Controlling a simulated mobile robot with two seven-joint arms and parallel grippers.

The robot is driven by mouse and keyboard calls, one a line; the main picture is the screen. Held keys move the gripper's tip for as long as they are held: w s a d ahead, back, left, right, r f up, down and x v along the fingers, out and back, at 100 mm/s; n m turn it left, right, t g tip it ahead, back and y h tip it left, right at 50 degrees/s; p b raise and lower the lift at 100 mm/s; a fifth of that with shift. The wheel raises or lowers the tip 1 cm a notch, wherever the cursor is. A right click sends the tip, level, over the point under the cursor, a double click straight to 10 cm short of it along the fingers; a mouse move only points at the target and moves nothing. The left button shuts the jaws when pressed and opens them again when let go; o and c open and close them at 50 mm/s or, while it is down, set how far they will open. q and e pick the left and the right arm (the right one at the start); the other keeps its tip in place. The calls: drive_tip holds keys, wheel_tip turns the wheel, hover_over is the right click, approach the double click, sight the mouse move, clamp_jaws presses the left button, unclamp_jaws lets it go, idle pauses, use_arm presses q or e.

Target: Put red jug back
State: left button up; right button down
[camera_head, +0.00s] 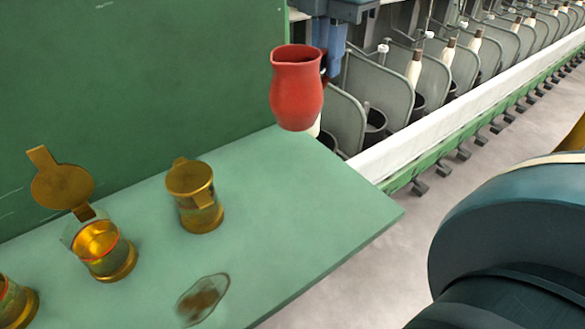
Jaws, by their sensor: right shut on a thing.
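The red jug (297,95) is upright at the top middle of the head view, with its spout to the left. My right gripper (325,68) is behind the jug's right side and shut on it, at the handle side. The jug hides most of the fingers and the grip. The jug's base overlaps the far corner of the green table (300,210) in the picture; I cannot tell whether it touches the table. My left gripper is not in view.
A green panel (130,80) stands behind. Spinning frames (430,75) run right. The table's middle is clear.

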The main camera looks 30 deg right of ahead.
drive_tip(key=shift+w+d+f+m, duration=0.15)
drive_tip(key=shift+w+m, duration=0.05)
drive_tip(key=shift+m, duration=0.5)
wheel_tip(320, 180, down, 9)
drive_tip(key=shift+f+p, duration=0.2)
drive_tip(key=shift+p, duration=0.1)
drive_tip(key=shift+f+b, duration=0.45)
drive_tip(key=c, duration=1.5)
unclamp_jaws()
drive_tip(key=shift+r, duration=0.1)
wheel_tip(320, 180, up, 12)
drive_tip(key=shift+r, duration=0.2)
